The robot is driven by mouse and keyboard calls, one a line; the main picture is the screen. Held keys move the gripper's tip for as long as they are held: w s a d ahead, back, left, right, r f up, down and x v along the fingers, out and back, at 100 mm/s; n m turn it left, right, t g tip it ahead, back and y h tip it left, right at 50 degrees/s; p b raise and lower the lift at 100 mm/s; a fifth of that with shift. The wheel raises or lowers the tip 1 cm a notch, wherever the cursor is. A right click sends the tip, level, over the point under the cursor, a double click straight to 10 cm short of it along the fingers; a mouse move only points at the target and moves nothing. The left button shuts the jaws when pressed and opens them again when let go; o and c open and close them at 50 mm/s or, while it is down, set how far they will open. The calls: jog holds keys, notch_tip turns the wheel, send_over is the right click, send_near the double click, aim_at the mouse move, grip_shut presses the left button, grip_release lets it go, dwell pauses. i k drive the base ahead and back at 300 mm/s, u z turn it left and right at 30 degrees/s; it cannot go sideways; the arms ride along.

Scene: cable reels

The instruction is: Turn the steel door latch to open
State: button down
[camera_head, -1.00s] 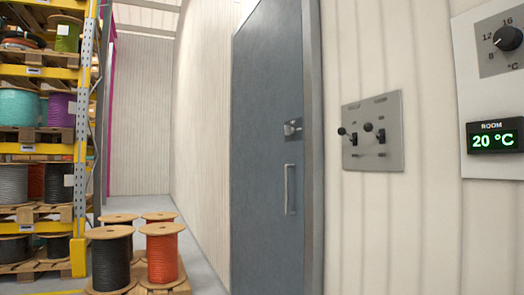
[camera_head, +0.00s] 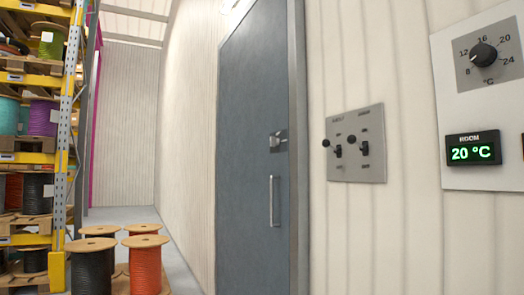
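The steel door latch (camera_head: 278,140) is a small metal piece with a dark knob, set near the right edge of the blue-grey door (camera_head: 245,165). A vertical pull handle (camera_head: 273,201) is fixed below it. The door sits shut in its grey frame (camera_head: 298,150). The latch is too small here to read its exact turn position. My gripper is not in view.
Right of the door is a plate with two black toggle levers (camera_head: 355,145). Further right are a dial and a green display (camera_head: 473,148) reading 20 °C. Cable reels (camera_head: 145,264) on a pallet stand front left, beside a yellow rack (camera_head: 57,270). A floor aisle runs behind them.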

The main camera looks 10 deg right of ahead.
aim_at(274, 142)
jog(key=u, duration=0.35)
jog(key=i, duration=1.3)
jog(key=u, duration=0.05)
